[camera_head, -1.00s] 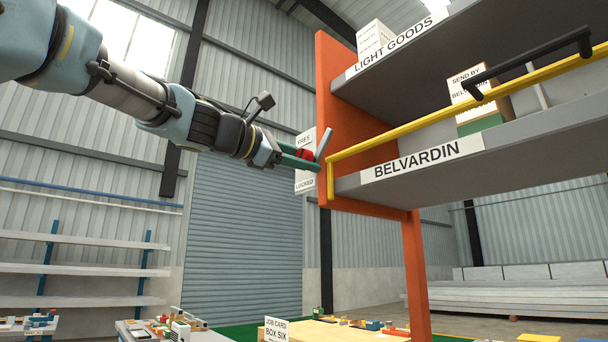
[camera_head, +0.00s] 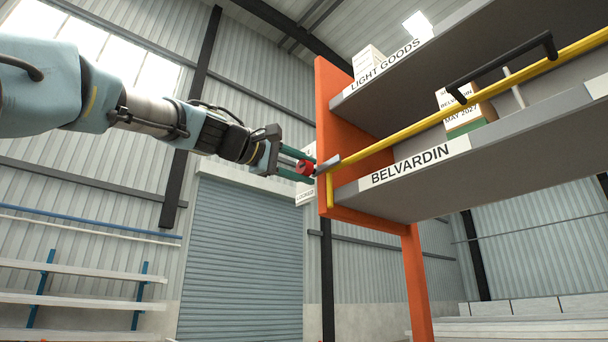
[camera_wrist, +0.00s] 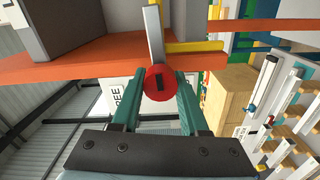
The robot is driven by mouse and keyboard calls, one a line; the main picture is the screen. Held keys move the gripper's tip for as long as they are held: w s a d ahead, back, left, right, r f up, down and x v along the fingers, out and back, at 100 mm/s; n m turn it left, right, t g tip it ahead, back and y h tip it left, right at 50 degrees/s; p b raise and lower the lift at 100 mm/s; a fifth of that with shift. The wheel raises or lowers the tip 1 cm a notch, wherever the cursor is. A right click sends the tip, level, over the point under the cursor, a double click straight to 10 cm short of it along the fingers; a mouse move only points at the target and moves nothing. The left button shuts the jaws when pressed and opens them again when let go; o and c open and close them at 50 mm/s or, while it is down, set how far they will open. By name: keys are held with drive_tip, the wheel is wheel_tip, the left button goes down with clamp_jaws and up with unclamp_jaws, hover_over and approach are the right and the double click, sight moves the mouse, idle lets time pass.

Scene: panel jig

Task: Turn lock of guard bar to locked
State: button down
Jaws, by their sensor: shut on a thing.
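The lock is a red round knob (camera_wrist: 160,84) with a dark slot on its face and a grey lever; in the head view the red knob (camera_head: 305,167) sits at the left side of the orange upright. The grey lever (camera_head: 328,164) points right and slightly up, along the yellow guard bar (camera_head: 400,134). My gripper (camera_head: 301,165) is shut on the red knob, with green fingers on either side of it. In the wrist view my gripper (camera_wrist: 159,92) also has the knob between its fingertips. A white plate (camera_head: 305,194) reading LOCKED is partly hidden behind the fingers.
The orange upright (camera_head: 333,100) carries grey shelves with a BELVARDIN label (camera_head: 415,162) and a LIGHT GOODS label (camera_head: 385,65). A black handle (camera_head: 500,68) is on the guard bar. A box (camera_head: 463,112) stands on the shelf behind it.

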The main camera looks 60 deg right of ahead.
drive_tip(key=shift+m, duration=0.5)
drive_tip(key=shift+f, duration=0.1)
drive_tip(key=shift+c, duration=2.1)
unclamp_jaws()
drive_tip(key=b+v, duration=0.4)
drive_tip(key=v, duration=0.6)
drive_tip(key=shift+a+b, duration=0.35)
drive_tip(key=shift+a, duration=0.05)
drive_tip(key=shift+w, duration=0.1)
